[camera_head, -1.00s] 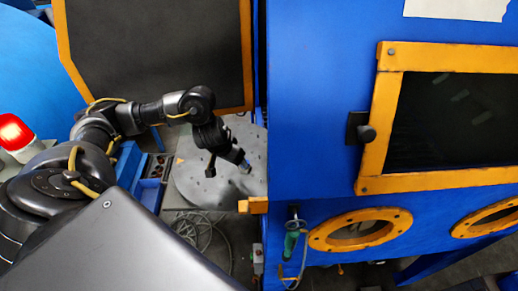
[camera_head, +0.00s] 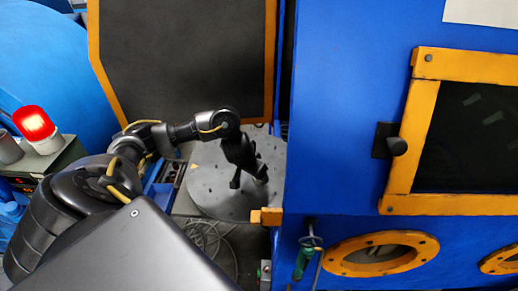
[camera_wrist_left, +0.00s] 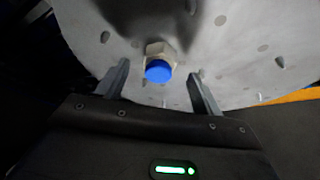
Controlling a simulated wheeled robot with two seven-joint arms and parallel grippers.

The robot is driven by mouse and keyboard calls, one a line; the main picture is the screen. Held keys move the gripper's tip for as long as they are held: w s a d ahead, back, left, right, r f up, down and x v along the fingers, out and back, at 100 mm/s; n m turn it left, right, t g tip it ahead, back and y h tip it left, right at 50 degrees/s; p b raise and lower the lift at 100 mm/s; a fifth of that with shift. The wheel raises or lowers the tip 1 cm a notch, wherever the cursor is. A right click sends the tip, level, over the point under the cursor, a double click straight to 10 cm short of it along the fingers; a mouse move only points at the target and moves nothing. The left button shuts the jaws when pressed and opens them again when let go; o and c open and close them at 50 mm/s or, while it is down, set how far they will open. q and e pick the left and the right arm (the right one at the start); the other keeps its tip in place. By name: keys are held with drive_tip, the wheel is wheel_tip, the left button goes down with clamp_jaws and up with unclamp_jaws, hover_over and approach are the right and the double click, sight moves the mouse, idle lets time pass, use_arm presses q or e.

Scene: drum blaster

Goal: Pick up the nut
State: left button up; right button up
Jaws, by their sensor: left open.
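The nut (camera_wrist_left: 159,50) is a pale hex piece with a blue round end (camera_wrist_left: 158,71). In the left wrist view it is at the grey disc, centred between the fingers of my left gripper (camera_wrist_left: 159,78). The fingers are open, one to each side of it, with gaps showing. I cannot tell how far the fingertips are from it in depth. In the head view my left gripper (camera_head: 250,183) points down over the round grey disc (camera_head: 205,191), and I cannot make out the nut there. My right gripper is in neither view.
A large blue cabinet (camera_head: 345,100) with an orange-framed window stands to the right of the disc. A dark orange-edged panel (camera_head: 180,60) rises behind it. A red lamp (camera_head: 33,123) is at left. An orange block (camera_head: 266,216) sits near the disc's front edge.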

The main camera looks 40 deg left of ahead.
use_arm(q)
drive_tip(key=x, duration=0.4)
drive_tip(key=shift+w, duration=0.2)
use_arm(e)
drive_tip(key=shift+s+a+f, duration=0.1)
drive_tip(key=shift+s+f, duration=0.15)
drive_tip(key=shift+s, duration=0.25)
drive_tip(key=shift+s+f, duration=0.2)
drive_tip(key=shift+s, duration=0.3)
use_arm(q)
drive_tip(key=shift+s, duration=0.1)
drive_tip(key=c, duration=1.2)
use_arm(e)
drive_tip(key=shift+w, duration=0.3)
use_arm(q)
drive_tip(key=shift+r, duration=0.15)
